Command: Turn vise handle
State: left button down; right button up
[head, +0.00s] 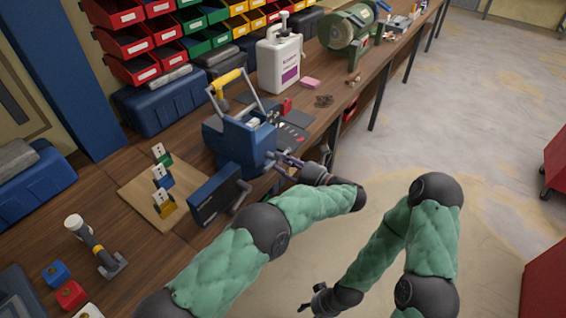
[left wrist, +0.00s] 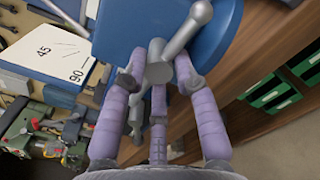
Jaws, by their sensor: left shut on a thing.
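The blue vise (head: 240,143) stands at the bench's front edge in the head view. Its grey handle (head: 241,194) shows as a short bar low on its front. In the left wrist view the blue body (left wrist: 125,28) fills the top, and the grey handle (left wrist: 186,32) runs at a slant through a round hub. My left gripper (head: 285,161) is at the vise's front, its purple fingers (left wrist: 158,80) shut around the handle's hub. The fingers hide part of the handle. My right gripper (head: 320,300) hangs low, away from the bench; its fingers are too small to read.
A wooden board (head: 140,198) with several socket pieces lies left of the vise. A grey tool (head: 97,248) stands nearer, beside blue and red blocks. A white jug (head: 279,60) and green grinder (head: 350,30) stand farther back.

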pick_arm(q)
jog(key=shift+w+a+r, duration=0.15)
jog(key=shift+w+r, duration=0.1)
jog(key=shift+r, duration=0.25)
jog(key=c, duration=1)
grip_release()
jog(key=shift+o, duration=0.5)
jog(key=shift+f, duration=0.2)
